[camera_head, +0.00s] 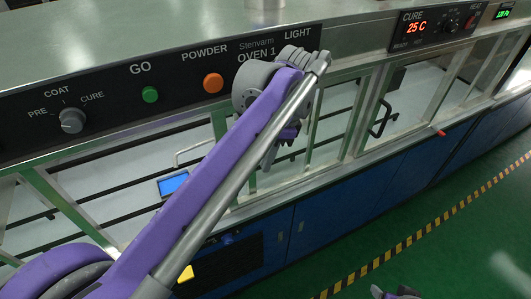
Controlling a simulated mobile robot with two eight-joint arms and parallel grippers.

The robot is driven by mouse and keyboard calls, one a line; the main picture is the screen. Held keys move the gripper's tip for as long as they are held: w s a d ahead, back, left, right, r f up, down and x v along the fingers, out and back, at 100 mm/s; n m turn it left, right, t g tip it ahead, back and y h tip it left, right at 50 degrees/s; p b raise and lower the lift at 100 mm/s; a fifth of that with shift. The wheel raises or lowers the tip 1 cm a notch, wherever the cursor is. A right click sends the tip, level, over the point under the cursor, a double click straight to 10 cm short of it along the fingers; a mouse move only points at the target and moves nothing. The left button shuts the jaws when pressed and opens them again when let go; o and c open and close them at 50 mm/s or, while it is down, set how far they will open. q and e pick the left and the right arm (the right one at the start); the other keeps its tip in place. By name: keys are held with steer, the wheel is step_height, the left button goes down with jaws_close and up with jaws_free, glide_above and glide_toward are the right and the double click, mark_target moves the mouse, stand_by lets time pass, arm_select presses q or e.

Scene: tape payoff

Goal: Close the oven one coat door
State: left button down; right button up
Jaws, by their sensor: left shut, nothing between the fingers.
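The oven one front (258,55) carries the label "OVEN 1" on a dark panel. Below it are glazed openings with pale metal frames. A light bar handle (194,151) shows left of my arm, and a dark handle (381,119) shows farther right. I cannot tell which frame is the coat door or how far it stands open; my left arm covers part of the front. My left gripper (284,138) is shut and empty, hanging below the wrist in front of the oven's glazed front. A small grey part (395,293) at the bottom edge may be my right gripper; its fingers are unclear.
A coat knob (72,120), a green button (150,94) and an orange button (213,83) sit on the panel. Blue cabinets (330,213) stand below the ledge. The green floor (440,245) with a yellow-black stripe (425,231) is open at right.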

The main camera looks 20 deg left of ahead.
arm_select(q)
steer(key=s+a+f, duration=0.3)
steer(key=a+f, duration=0.1)
steer(key=f, duration=0.2)
steer(key=shift+a, duration=0.15)
steer(key=shift+s+a, duration=0.1)
steer(key=shift+s, duration=0.1)
